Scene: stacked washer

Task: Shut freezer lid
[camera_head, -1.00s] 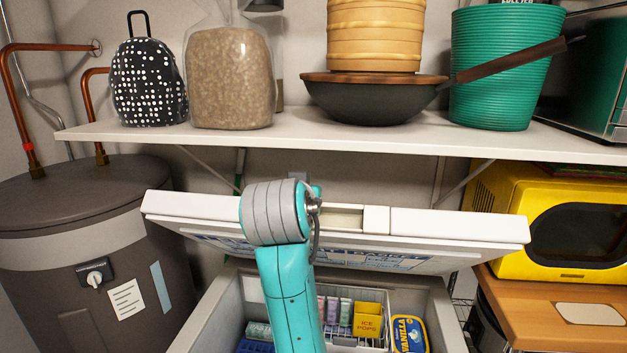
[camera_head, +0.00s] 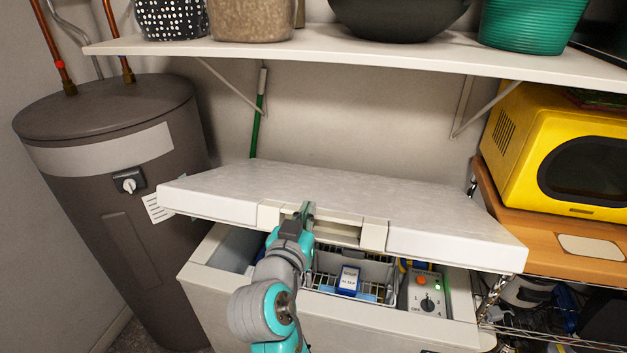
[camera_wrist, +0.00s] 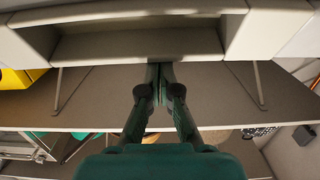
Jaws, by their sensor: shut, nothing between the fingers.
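The white chest freezer (camera_head: 220,295) has its lid (camera_head: 350,190) partly open. The lid leans down toward me, its top face visible and its front edge above the freezer's rim with a gap. A handle recess (camera_head: 335,229) sits in the middle of the front edge; it also shows at the top of the wrist view (camera_wrist: 135,42). My gripper (camera_head: 307,213) is shut and empty, its fingertips at the left part of the recess. In the wrist view my fingertips (camera_wrist: 159,72) reach the recess edge; I cannot tell whether they touch it.
A wire basket (camera_head: 375,285) and a control box with a dial (camera_head: 427,295) show in the gap. A dark tank (camera_head: 110,200) stands left. A yellow microwave (camera_head: 560,150) on a wooden top is at right. A white shelf (camera_head: 370,45) runs above.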

